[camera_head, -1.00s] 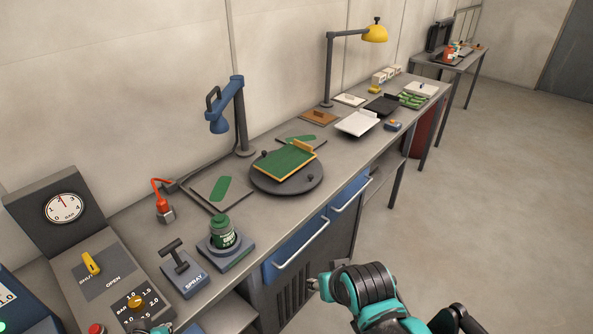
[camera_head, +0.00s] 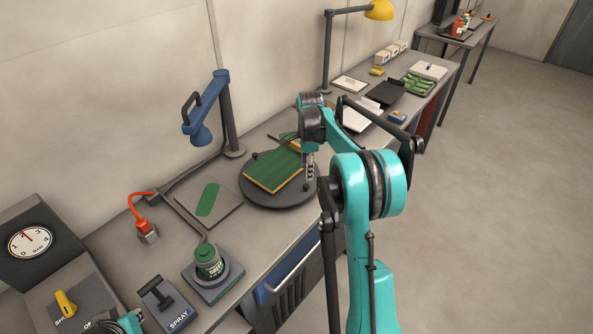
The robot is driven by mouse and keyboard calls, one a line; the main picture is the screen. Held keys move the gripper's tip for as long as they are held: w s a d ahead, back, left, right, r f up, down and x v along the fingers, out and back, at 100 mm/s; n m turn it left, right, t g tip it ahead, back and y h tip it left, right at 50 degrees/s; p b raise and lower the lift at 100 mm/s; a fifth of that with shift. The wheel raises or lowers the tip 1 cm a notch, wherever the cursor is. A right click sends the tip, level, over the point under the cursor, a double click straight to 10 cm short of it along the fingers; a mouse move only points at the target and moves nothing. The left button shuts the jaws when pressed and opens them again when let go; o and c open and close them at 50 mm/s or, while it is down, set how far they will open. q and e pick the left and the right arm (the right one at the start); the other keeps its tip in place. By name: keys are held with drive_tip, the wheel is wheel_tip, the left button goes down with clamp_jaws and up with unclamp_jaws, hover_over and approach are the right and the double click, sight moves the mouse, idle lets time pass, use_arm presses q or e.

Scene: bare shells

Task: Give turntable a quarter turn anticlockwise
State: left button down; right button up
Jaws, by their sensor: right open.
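The turntable is a dark round disc (camera_head: 262,199) on the workbench, centre of the view. A green panel (camera_head: 272,171) with an orange edge lies on it. A small dark knob (camera_head: 255,155) shows at the disc's far left rim. My right gripper (camera_head: 308,184) is open and points down over the disc's right side, beside the panel. It hides that part of the rim, and I cannot tell whether it touches. A teal part of my left arm, perhaps the left gripper (camera_head: 128,322), shows at the bottom left edge, and its jaws are unclear.
A blue lamp-like stand (camera_head: 228,115) rises behind the disc. A grey plate with a green patch (camera_head: 208,199) lies to the left. A green jar (camera_head: 208,261) and a spray lever (camera_head: 164,293) stand nearer. Trays and a yellow lamp (camera_head: 379,10) are farther right.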

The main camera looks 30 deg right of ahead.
sight(307, 185)
drive_tip(key=shift+w+d+f+m, duration=0.55)
drive_tip(key=shift+w+f, duration=0.25)
drive_tip(key=shift+w, duration=0.1)
wheel_tip(307, 185, down, 8)
drive_tip(key=shift+s+r+b, duration=0.1)
drive_tip(key=shift+r+b, duration=0.15)
drive_tip(key=shift+b, duration=0.55)
clamp_jaws()
